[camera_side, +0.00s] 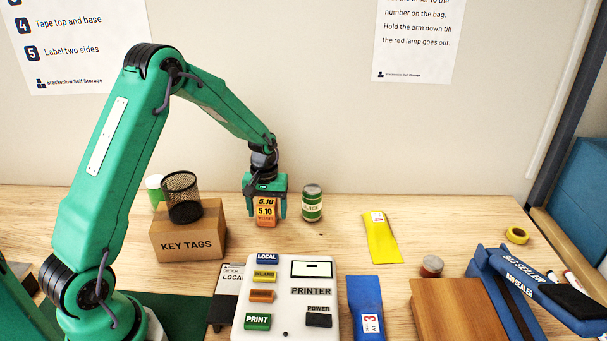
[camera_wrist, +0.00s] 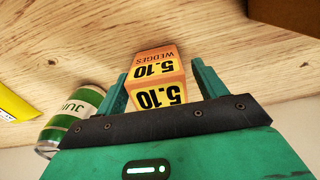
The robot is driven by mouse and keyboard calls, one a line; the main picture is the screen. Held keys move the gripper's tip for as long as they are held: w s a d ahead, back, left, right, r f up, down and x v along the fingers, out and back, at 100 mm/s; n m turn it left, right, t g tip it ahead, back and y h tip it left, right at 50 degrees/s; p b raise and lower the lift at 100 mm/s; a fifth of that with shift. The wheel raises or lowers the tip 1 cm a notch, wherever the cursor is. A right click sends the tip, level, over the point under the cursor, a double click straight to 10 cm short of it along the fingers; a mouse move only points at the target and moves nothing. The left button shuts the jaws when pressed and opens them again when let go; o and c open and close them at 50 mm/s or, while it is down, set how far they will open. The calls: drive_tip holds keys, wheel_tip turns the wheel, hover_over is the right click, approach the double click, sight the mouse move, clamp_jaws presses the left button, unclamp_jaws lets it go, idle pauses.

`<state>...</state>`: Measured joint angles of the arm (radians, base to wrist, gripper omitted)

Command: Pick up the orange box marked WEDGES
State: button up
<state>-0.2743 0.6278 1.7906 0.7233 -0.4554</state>
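The orange box marked WEDGES (camera_side: 265,213) stands on the wooden table below my gripper (camera_side: 265,208), with 5.10 printed in black on it. In the wrist view the WEDGES box (camera_wrist: 157,70) sits between the two green fingers of my gripper (camera_wrist: 160,70). The fingers are apart, one on each side of the box, and narrow gaps seem to show beside it. The box's lower end is hidden behind the gripper body in the wrist view.
A green juice can (camera_side: 312,203) stands close to the right of the gripper. A KEY TAGS carton (camera_side: 188,237) with a black mesh cup (camera_side: 182,198) on it is at left. A white printer panel (camera_side: 290,300) lies in front. A yellow bag (camera_side: 382,240) lies at right.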

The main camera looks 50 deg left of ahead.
sight(267, 201)
drive_tip(key=c, duration=1)
drive_tip(key=shift+c, duration=0.2)
drive_tip(key=shift+r, duration=0.15)
drive_tip(key=shift+r, duration=0.85)
wheel_tip(267, 201, up, 2)
drive_tip(key=shift+r, duration=0.25)
drive_tip(key=s+d+r, duration=0.3)
drive_tip(key=d+r, duration=0.3)
drive_tip(key=d, duration=0.5)
drive_tip(key=shift+d+r, duration=0.15)
drive_tip(key=shift+r, duration=0.15)
